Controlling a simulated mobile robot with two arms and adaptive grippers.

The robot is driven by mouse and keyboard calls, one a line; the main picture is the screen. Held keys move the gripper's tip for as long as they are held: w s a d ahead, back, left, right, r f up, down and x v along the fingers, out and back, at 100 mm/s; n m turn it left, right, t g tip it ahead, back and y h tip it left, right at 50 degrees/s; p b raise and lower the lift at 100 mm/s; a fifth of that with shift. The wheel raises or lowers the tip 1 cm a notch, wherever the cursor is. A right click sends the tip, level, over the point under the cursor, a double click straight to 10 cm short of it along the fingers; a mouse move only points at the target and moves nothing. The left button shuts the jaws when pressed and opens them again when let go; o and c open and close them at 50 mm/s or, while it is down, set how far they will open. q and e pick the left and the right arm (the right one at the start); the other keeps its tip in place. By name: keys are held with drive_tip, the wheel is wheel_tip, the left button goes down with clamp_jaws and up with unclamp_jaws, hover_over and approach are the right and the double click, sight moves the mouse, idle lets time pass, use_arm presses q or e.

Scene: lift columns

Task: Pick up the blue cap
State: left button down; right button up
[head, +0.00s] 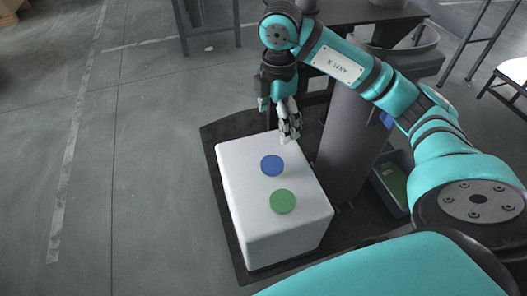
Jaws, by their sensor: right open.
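The blue cap (272,165) is a flat round disc lying on top of a white box (246,190). A green cap (283,201) of similar shape lies in front of it on the same box. My right gripper (290,136) hangs over the far edge of the box, behind and slightly right of the blue cap. It is open, points down and appears apart from the cap. My left gripper is not in view.
The white box stands on a dark base (213,133). A grey column (350,140) rises right of the box. A bin with something green (393,181) is further right. The grey floor (150,170) at left is clear.

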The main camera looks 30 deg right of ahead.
drive_tip(key=b, duration=0.2)
hover_over(270, 165)
drive_tip(key=d, duration=0.1)
wheel_tip(270, 165, down, 6)
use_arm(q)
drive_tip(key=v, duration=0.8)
use_arm(e)
drive_tip(key=shift+s+f, duration=0.25)
drive_tip(key=shift+f, duration=0.75)
wheel_tip(270, 165, down, 3)
drive_tip(key=shift+r+b, duration=0.1)
drive_tip(key=shift+b, duration=0.45)
drive_tip(key=shift+w+f, duration=0.1)
drive_tip(key=shift+f, duration=0.75)
drive_tip(key=f, duration=0.1)
drive_tip(key=a+f+b, duration=0.1)
drive_tip(key=shift+w+f, duration=0.1)
drive_tip(key=shift+f, duration=0.3)
drive_tip(key=shift+f+b, duration=0.3)
drive_tip(key=shift+f, duration=0.65)
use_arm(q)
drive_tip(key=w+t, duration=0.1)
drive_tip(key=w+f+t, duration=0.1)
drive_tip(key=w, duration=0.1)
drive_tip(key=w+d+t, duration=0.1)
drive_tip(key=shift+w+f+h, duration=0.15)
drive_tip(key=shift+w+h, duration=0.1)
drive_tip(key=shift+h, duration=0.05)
